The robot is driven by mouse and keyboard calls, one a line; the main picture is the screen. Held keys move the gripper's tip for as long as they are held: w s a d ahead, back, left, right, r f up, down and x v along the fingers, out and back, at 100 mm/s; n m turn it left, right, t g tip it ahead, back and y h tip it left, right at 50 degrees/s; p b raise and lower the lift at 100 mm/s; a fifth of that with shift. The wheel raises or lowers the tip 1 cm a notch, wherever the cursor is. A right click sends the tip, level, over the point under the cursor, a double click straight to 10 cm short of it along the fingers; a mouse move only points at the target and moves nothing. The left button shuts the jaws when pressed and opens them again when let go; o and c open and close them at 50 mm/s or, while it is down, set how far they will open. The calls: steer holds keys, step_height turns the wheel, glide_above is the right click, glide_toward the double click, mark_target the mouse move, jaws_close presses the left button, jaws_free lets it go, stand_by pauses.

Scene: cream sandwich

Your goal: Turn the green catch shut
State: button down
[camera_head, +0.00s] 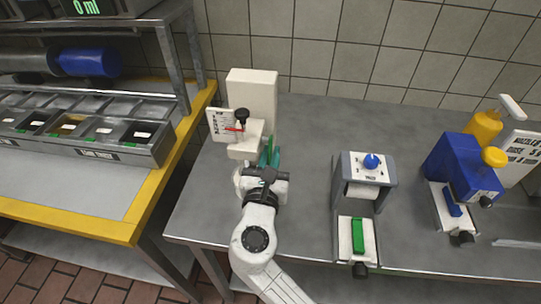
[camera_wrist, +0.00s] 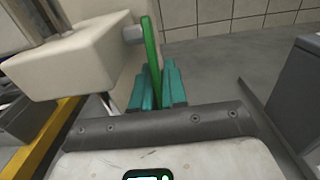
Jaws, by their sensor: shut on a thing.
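The green catch (camera_wrist: 150,45) is a narrow upright lever on a short grey pivot at the side of a cream machine head (camera_wrist: 75,55). My gripper (camera_wrist: 158,88) has its teal fingers shut on the catch's lower part, one on each side. In the head view, the catch (camera_head: 269,147) shows as a thin green strip beside the cream machine (camera_head: 252,95), and my gripper (camera_head: 270,158) reaches it from the front. The fingers hide the lower end of the catch.
A grey machine (camera_head: 374,168) with a blue knob and green block stands to the right. Further right are a blue machine (camera_head: 461,165) and yellow bottle (camera_head: 484,127). A yellow-edged counter with bins (camera_head: 108,154) lies left. Bare steel tabletop (camera_head: 315,150) lies between the cream and grey machines.

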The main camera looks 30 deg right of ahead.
steer(key=shift+r+p, duration=0.1)
steer(key=shift+p, duration=0.2)
steer(key=shift+r+g+p, duration=0.3)
steer(key=shift+p, duration=0.9)
steer(key=shift+s+a+y+p, duration=0.15)
steer(key=shift+y+p, duration=0.25)
steer(key=shift+p, duration=0.7)
steer(key=g+p, duration=0.1)
steer(key=p, duration=0.4)
steer(key=shift+s+a+g+y+p, duration=0.2)
steer(key=shift+s+g+y+p, duration=0.05)
steer(key=shift+g+y+p, duration=0.15)
steer(key=shift+f, duration=0.25)
steer(key=c, duration=1.3)
jaws_free()
steer(key=shift+o, duration=0.2)
steer(key=shift+s, duration=0.1)
